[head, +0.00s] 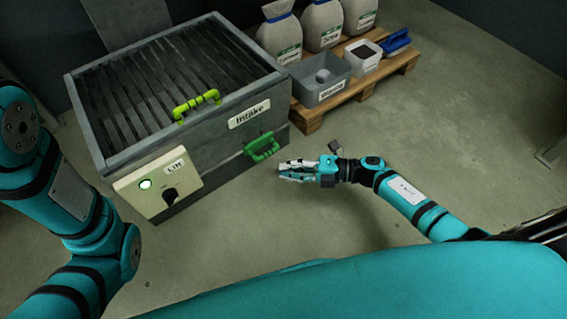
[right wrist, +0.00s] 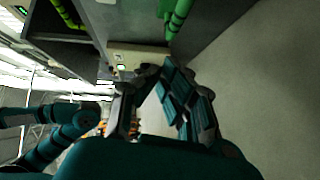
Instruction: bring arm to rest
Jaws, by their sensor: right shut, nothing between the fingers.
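My right arm (head: 410,200) reaches in from the right in the head view. Its gripper (head: 281,170) is shut and empty, in front of the grey intake machine (head: 215,130) and just below and right of the green handle (head: 262,147) on its front. The right wrist view shows the fingers (right wrist: 155,75) close up, with the machine behind them. My left arm (head: 70,190) stands at the left edge of the head view; its gripper is out of view.
The machine has a slatted top, a yellow-green handle (head: 197,104) and a control box (head: 158,184) with a lit green light and a dark knob. A wooden pallet (head: 318,118) behind holds sacks (head: 320,25), a grey bin (head: 320,82) and a white container (head: 362,57). Floor on the right is clear.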

